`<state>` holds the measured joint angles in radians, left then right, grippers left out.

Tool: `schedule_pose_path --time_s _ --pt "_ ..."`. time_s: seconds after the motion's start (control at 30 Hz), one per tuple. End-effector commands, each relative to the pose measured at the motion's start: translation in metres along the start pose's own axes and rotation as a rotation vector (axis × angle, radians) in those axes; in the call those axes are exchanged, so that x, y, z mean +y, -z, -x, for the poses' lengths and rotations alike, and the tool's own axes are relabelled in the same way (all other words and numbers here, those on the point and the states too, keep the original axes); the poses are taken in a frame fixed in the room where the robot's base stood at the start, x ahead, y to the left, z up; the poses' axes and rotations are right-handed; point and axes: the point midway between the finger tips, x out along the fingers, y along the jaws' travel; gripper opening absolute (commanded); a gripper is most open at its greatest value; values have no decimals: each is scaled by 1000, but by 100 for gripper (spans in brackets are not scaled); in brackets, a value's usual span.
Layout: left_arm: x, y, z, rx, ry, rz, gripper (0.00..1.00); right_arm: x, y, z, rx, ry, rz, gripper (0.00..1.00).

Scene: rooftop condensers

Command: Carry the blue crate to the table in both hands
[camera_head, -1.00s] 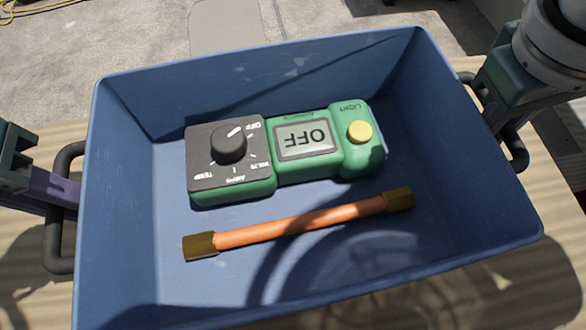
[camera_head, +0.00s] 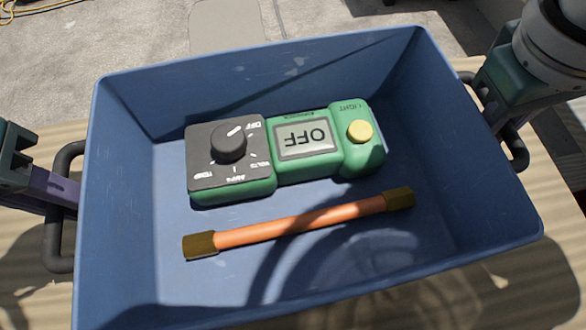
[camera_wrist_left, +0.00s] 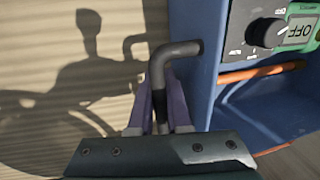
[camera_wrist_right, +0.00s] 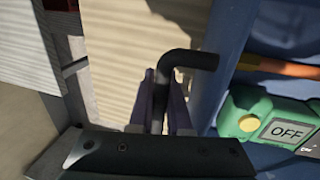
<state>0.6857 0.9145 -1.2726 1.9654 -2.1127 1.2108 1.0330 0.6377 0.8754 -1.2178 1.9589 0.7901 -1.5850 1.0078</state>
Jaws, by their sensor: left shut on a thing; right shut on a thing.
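The blue crate (camera_head: 120,190) fills the middle of the head view, slightly tilted in the picture, with a dark handle at each end. A green meter (camera_head: 290,150) with a dark dial and an OFF display lies inside it. A copper pipe (camera_head: 300,222) with brass-coloured ends lies in front of the meter. My left gripper (camera_head: 62,190) is shut on the left handle (camera_wrist_left: 160,70); its purple fingers (camera_wrist_left: 160,105) straddle the bar. My right gripper (camera_wrist_right: 170,100) is shut on the right handle (camera_wrist_right: 185,58). In the head view its fingers are partly hidden by my arm.
A striped, sunlit tan surface (camera_head: 35,240) shows below and beside the crate. Pale grey ground (camera_head: 150,35) lies beyond it. A yellow cable (camera_head: 30,8) lies at the far left. Whether the crate touches the striped surface, I cannot tell.

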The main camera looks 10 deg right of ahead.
Motion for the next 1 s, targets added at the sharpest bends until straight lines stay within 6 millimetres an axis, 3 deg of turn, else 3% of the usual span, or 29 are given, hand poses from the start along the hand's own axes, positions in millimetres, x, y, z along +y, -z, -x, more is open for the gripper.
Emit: schedule_pose_path --time_s 0.5,1.0 --pt "-7 -1 46 -2 -5 2 0 11 0 46 0 -6 -3 0" --pt "-7 -1 48 -2 -6 2 0 12 0 48 0 -7 -3 0"
